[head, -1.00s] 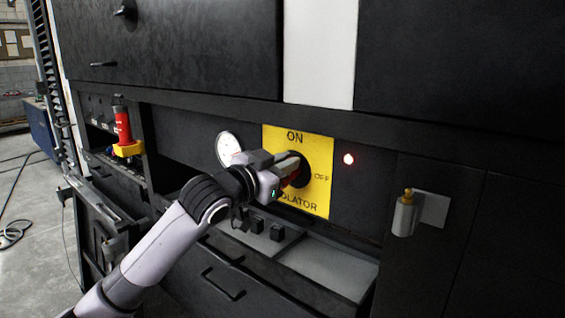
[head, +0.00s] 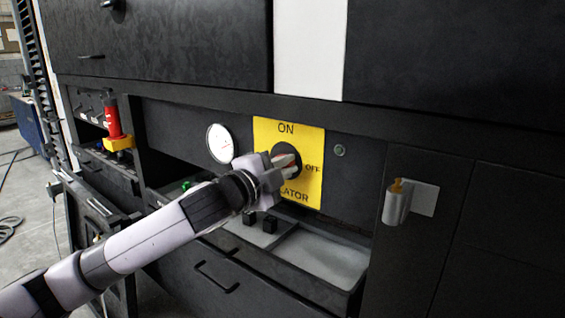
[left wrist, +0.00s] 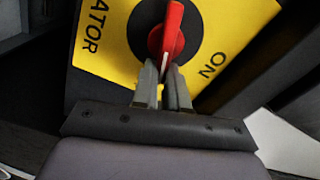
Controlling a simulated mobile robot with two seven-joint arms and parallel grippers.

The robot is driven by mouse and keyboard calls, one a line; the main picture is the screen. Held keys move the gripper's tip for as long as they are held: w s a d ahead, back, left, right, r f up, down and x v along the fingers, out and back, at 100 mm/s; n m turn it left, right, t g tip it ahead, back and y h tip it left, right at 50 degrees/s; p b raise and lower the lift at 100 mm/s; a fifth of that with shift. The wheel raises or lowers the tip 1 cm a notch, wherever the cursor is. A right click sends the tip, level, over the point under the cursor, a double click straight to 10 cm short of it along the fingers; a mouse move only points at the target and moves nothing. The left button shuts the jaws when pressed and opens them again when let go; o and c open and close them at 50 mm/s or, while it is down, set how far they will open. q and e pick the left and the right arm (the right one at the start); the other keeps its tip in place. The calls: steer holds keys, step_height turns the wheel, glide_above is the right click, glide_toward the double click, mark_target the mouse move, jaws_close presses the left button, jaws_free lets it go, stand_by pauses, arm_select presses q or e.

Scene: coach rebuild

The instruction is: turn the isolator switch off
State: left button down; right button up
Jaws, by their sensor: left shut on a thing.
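The isolator switch is a yellow plate (head: 307,138) marked ON at the top and OFF at the right, with a black round dial and a red handle (left wrist: 173,25). My left gripper (head: 288,163) is shut on the red handle; its fingertips (left wrist: 166,78) also show in the left wrist view. The handle's white-marked end lies between the fingers and points toward the OFF side. The fingers hide part of the dial in the head view. The indicator lamp (head: 339,150) right of the plate is dark. My right gripper is not in view.
A round gauge (head: 221,144) sits left of the plate. Below is an open tray (head: 325,255) with small black blocks (head: 260,221). A metal cylinder with a brass top (head: 396,205) stands out at the right. A red item in a yellow holder (head: 118,143) is at the left.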

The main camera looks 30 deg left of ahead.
arm_select(q)
steer(key=m, duration=0.1)
steer(key=f+m, duration=0.1)
steer(key=m, duration=0.1)
steer(key=shift+w+a+m, duration=0.1)
steer(key=shift+a+m, duration=0.05)
steer(key=shift+m, duration=0.15)
steer(key=shift+r, duration=0.1)
stand_by(0.4)
steer(key=c, duration=1.1)
jaws_free()
steer(key=shift+w+a, duration=0.1)
steer(key=s+b, duration=0.2)
steer(key=s, duration=0.5)
steer(key=shift+a+b, duration=0.25)
steer(key=shift+b, duration=0.1)
